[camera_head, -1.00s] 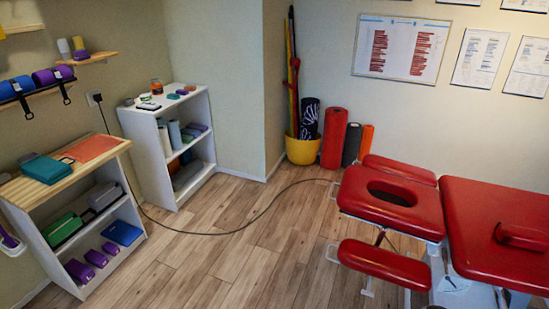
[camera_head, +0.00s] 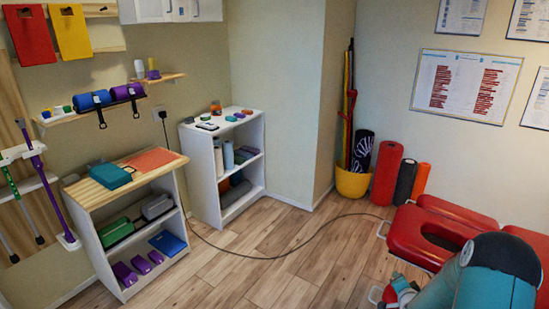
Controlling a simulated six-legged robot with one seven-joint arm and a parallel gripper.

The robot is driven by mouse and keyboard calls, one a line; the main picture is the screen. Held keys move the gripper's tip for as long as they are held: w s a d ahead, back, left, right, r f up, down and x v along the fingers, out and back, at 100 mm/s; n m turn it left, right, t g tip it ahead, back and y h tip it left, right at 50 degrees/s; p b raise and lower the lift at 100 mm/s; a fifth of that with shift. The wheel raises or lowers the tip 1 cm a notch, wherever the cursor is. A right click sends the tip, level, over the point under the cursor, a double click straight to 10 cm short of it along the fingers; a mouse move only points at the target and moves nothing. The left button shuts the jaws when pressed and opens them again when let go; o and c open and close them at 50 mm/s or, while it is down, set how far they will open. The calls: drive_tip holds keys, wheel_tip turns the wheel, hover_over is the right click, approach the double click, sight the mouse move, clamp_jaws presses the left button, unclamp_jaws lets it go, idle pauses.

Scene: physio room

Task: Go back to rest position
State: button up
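My arm (camera_head: 500,275), teal with a dark band, reaches into the lower right corner of the picture. It covers part of the red treatment couch (camera_head: 455,217). A small teal and pale part, perhaps the end of my arm, shows beside it in front of the couch's red armrest. I cannot make out gripper fingers there, and no held object can be seen.
A wood-topped shelf (camera_head: 85,195) with a teal case (camera_head: 110,176) stands at left. A white shelf (camera_head: 207,170) stands behind it. A yellow bucket (camera_head: 352,184) and red roller (camera_head: 387,175) stand in the corner. A cable (camera_head: 262,257) crosses the otherwise clear wooden floor (camera_head: 270,280).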

drive_tip(key=s+a+r+n+g, duration=0.1)
drive_tip(key=s+a+r+n, duration=0.1)
drive_tip(key=a+r, duration=0.45)
drive_tip(key=s+a+r+n+g+y, duration=0.1)
drive_tip(key=s+a+r+n, duration=0.25)
drive_tip(key=r, duration=0.65)
drive_tip(key=s+a+r+n+g, duration=0.1)
drive_tip(key=s+a+r+n, duration=0.1)
drive_tip(key=a+r, duration=0.5)
drive_tip(key=s+a+r+n+g+y, duration=0.1)
drive_tip(key=s+a+r, duration=0.4)
drive_tip(key=s, duration=0.7)
drive_tip(key=s+a+r+n+g+y, duration=0.1)
drive_tip(key=s+a+r+n, duration=0.3)
drive_tip(key=s, duration=0.9)
drive_tip(key=shift+s+a+r+g, duration=0.2)
drive_tip(key=shift+a+r+g, duration=0.75)
drive_tip(key=shift+a, duration=0.2)
drive_tip(key=shift+w+n, duration=0.1)
drive_tip(key=shift+n, duration=0.15)
